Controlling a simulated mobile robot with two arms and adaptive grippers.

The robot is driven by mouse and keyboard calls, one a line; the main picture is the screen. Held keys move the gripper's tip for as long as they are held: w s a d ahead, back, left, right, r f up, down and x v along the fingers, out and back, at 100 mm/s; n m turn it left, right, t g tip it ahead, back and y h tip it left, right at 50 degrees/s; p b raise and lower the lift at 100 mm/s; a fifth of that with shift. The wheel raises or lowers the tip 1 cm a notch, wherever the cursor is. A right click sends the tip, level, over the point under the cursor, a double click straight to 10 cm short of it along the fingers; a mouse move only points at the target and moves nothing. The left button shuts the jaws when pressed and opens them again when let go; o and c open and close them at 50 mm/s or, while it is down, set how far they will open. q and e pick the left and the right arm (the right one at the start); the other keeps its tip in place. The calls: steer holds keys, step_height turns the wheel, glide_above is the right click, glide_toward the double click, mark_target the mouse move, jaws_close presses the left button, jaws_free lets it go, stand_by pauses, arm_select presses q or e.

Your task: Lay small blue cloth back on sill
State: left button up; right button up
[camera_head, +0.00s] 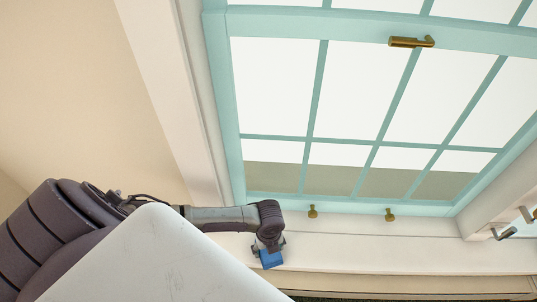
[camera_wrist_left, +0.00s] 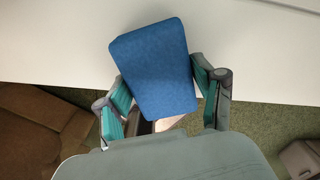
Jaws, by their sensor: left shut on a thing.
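The small blue cloth (camera_head: 271,259) is a folded block held at the end of my left arm in the head view. It also fills the middle of the left wrist view (camera_wrist_left: 153,70). My left gripper (camera_head: 267,246) is shut on it, with one finger at each side (camera_wrist_left: 165,95) in the wrist view. The white window sill (camera_head: 350,257) runs under the teal window in the head view. The cloth is at the sill's left part, overlapping it in view. I cannot tell whether the cloth touches the sill. My right gripper is not in view.
The teal-framed window (camera_head: 345,202) stands behind the sill, with two brass knobs (camera_head: 312,212) low on it. A brass handle (camera_head: 411,42) is higher up. The sill right of the cloth looks clear. A brown sofa (camera_wrist_left: 40,130) and green carpet (camera_wrist_left: 262,125) show below in the wrist view.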

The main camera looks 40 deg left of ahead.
arm_select(q)
steer(key=o, duration=1)
step_height(320, 180, up, 12)
steer(key=shift+r, duration=0.1)
steer(key=shift+s, duration=0.1)
stand_by(0.4)
